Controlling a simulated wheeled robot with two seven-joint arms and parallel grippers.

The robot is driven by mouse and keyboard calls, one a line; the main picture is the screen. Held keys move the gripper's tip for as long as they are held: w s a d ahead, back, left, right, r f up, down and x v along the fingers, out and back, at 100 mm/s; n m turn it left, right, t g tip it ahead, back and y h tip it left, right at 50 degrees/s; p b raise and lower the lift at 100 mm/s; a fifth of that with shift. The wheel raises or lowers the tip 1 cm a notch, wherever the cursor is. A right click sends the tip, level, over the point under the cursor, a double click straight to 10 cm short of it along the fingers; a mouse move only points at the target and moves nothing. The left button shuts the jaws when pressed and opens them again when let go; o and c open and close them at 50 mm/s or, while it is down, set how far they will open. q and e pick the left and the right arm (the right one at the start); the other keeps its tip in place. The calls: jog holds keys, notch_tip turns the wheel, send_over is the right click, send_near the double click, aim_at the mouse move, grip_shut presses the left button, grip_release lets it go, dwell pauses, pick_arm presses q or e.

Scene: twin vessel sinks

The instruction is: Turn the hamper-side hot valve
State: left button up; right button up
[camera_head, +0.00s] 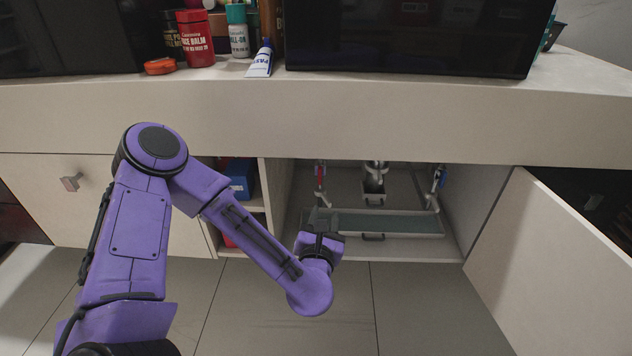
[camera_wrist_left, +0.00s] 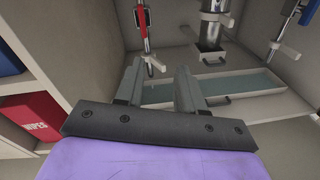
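A red-marked supply pipe (camera_head: 320,176) hangs at the left inside the open cabinet. Its pale valve handle (camera_wrist_left: 153,62) shows in the left wrist view just beyond and between my fingertips. My left gripper (camera_head: 321,217) is inside the cabinet front, below that pipe. In the left wrist view its two fingers (camera_wrist_left: 159,76) stand apart with nothing clearly between them. I cannot tell if a finger touches the handle. A blue-marked pipe (camera_head: 440,180) with a similar handle (camera_wrist_left: 288,52) hangs at the right. My right gripper is not in view. No hamper can be made out.
A shallow tray (camera_head: 395,224) lies on the cabinet floor under a metal drain pipe (camera_wrist_left: 211,37). Left shelves hold a blue box (camera_head: 240,186) and a red box (camera_wrist_left: 31,117). An open door (camera_head: 545,235) stands at the right. The countertop (camera_head: 400,88) overhangs the opening.

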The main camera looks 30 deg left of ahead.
aim_at(320, 176)
pick_arm(q)
jog(key=w+a+r+n, duration=0.1)
jog(key=w+a, duration=0.1)
jog(key=w+a+n+y+b, duration=0.1)
jog(key=w+a, duration=0.1)
jog(key=w, duration=0.1)
jog(key=w+a+r+n+y+b, duration=0.1)
jog(key=w+a+n, duration=0.1)
jog(key=w+a, duration=0.1)
jog(key=shift+w+r, duration=0.15)
jog(key=shift+r, duration=0.15)
jog(key=shift+w+a+r+b, duration=0.1)
jog(key=shift+w+a+b, duration=0.2)
jog(key=shift+w, duration=0.2)
grip_shut()
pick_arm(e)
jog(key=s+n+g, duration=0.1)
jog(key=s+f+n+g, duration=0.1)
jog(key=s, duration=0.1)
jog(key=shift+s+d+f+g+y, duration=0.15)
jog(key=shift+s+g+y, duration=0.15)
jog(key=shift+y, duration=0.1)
